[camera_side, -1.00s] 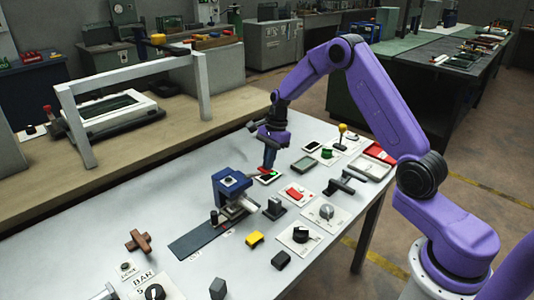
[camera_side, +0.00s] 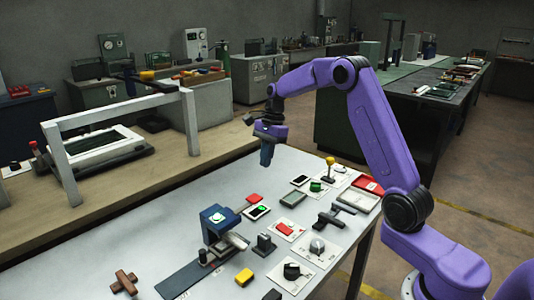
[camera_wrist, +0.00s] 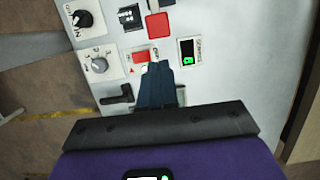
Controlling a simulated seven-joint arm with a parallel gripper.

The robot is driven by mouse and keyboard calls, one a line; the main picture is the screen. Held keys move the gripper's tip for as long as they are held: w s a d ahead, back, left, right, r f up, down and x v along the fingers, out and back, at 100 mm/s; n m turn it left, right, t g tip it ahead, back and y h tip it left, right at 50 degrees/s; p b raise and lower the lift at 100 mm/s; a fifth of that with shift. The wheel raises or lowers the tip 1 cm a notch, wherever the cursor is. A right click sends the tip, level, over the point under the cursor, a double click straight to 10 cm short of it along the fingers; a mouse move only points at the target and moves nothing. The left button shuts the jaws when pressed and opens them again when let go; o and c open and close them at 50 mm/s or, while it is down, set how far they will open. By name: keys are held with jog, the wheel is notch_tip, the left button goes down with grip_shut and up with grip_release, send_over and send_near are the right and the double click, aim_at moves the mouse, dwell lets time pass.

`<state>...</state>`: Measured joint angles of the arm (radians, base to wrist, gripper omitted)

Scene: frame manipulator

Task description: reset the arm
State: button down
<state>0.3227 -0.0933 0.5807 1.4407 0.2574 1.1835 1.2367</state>
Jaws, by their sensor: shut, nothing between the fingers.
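My gripper (camera_side: 266,155) is purple with dark blue fingers, pointing down. It is shut and empty, held in the air above the far part of the grey table (camera_side: 165,235). In the wrist view the closed fingers (camera_wrist: 158,72) appear over the panel area, in front of a red rocker switch plate (camera_wrist: 139,57). A red pad (camera_side: 254,199) sits beside that panel.
The table holds a blue vise-like device (camera_side: 215,222), a yellow block (camera_side: 244,277), a black knob plate (camera_side: 291,271), a grey knob plate (camera_side: 317,247) and a yellow-topped lever (camera_side: 330,165). A white frame (camera_side: 125,120) stands on the bench behind. Air around the gripper is clear.

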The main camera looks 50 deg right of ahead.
jog(key=shift+v, duration=0.8)
jog(key=shift+a, duration=0.1)
jog(key=s+a+r+n+h, duration=0.2)
jog(key=s+a+n, duration=1.3)
jog(key=s+a, duration=0.2)
jog(key=s+d+f+n, duration=0.1)
jog(key=s+n, duration=0.6)
jog(key=s, duration=0.4)
jog(key=s+d+f+n, duration=0.1)
jog(key=s+f+n, duration=0.1)
jog(key=s+n, duration=0.6)
jog(key=s, duration=0.3)
jog(key=shift+n, duration=0.3)
